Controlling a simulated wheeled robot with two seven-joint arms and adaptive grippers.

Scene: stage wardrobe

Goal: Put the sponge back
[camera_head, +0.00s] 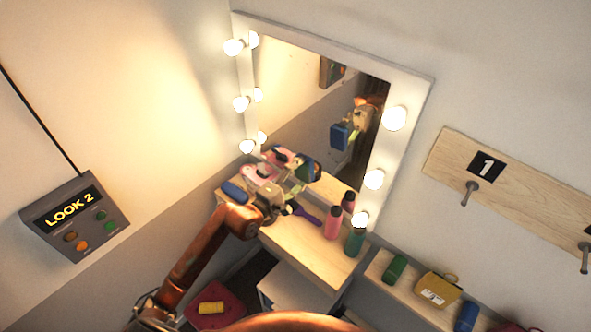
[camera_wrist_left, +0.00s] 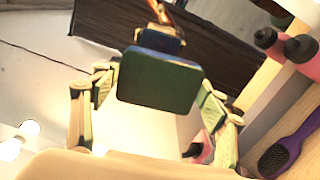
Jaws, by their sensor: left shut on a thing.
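The sponge (camera_wrist_left: 158,82) looks like a rounded blue and dark green block. My left gripper (camera_wrist_left: 158,108) is shut on it, with one finger on each side in the left wrist view. In the head view, my left gripper (camera_head: 296,172) holds the sponge (camera_head: 313,170) above the wooden dressing table (camera_head: 316,250), in front of the mirror. The gripper covers part of the sponge there. The mirror (camera_head: 302,75) reflects the gripper and a blue block. My right gripper is not in view.
A blue item (camera_head: 235,192) lies at the table's left end. A purple brush (camera_head: 306,214), pink bottle (camera_head: 332,222) and green bottle (camera_head: 354,242) are to the right. A yellow block (camera_head: 211,307) lies on a red seat (camera_head: 232,300). A low shelf (camera_head: 405,297) holds several items.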

